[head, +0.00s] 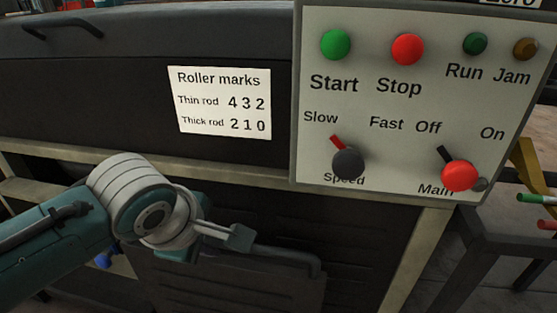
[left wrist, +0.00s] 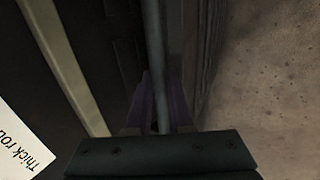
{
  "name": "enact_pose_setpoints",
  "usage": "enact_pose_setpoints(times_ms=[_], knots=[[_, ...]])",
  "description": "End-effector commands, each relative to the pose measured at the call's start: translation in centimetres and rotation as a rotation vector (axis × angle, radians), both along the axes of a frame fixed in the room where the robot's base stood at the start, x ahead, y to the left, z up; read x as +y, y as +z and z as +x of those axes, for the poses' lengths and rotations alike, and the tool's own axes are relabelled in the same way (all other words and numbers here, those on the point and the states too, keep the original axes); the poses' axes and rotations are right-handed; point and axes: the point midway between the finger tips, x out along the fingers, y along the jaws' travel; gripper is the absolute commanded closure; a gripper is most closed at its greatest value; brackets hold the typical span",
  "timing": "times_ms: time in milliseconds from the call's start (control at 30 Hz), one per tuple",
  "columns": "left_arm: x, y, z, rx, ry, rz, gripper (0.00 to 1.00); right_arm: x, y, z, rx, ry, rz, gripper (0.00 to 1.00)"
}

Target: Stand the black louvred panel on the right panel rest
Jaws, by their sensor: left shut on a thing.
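The black louvred panel (head: 225,287) is in the lower middle of the head view, in front of the machine's lower front, with its bottom cut off by the picture edge. My left gripper (head: 240,240) is at its upper edge and shut on the panel's bar handle (head: 290,259). In the left wrist view the handle (left wrist: 153,45) runs between the two fingers (left wrist: 160,105). I cannot tell whether the panel touches anything below. The right panel rest cannot be made out. My right gripper is not in view.
A control box (head: 390,100) with buttons and knobs juts out above right of the panel. A pale frame rail (head: 100,163) crosses the machine below the roller marks label (head: 222,103). A dark stand (head: 490,225) with coloured rods is at right. Bare floor (left wrist: 275,80) shows in the left wrist view.

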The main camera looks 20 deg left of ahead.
Motion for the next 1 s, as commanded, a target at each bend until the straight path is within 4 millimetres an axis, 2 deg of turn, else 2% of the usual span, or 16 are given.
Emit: enact_pose_setpoints(times_ms=[33, 233, 700, 1000], knots=[[0.2, 0.0, 0.8, -0.012, -0.001, 0.001, 1.00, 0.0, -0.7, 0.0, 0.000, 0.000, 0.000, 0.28], [0.5, 0.1, 2.3, -0.012, 0.000, 0.001, 1.00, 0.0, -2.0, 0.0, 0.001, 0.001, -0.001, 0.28], [0.6, -3.9, 2.6, -0.010, 0.000, 0.001, 1.00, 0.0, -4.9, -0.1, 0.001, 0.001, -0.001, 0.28], [0.6, -5.3, 2.8, -0.010, 0.001, 0.000, 1.00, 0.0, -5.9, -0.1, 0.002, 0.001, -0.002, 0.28]])
